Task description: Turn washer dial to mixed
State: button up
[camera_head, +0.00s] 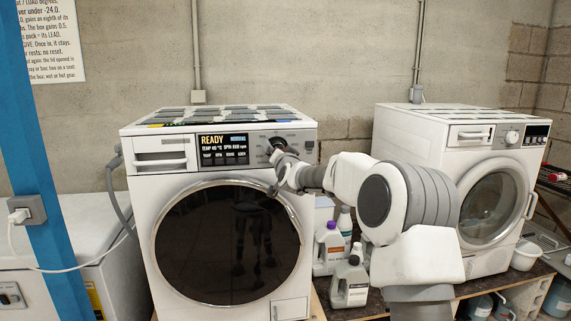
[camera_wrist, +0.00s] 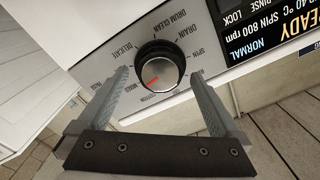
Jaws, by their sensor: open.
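The washer (camera_head: 170,175) on the left is white, with a large dark round door. Its dial (camera_wrist: 160,70) is a black knob with a silver face and a red mark pointing down-left in the wrist view. Around it are labels including DELICATE, DRUM CLEAN, DRAIN and SPIN; the lower labels are partly hidden or too small to read surely. My gripper (camera_wrist: 158,77) is open, with one finger on each side of the dial; I cannot tell whether they touch it. In the head view my gripper (camera_head: 278,149) is at the control panel and largely hides the dial.
The display (camera_head: 223,149) reads READY and NORMAL, 40 °C, 800 rpm. A second white machine (camera_head: 400,140) stands at the right. Bottles (camera_head: 349,283) stand between the machines, below my arm. A blue post (camera_head: 42,170) rises at the left.

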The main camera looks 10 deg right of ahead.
jog(key=s+b, duration=0.1)
jog(key=s, duration=1.5)
jog(key=shift+s, duration=0.2)
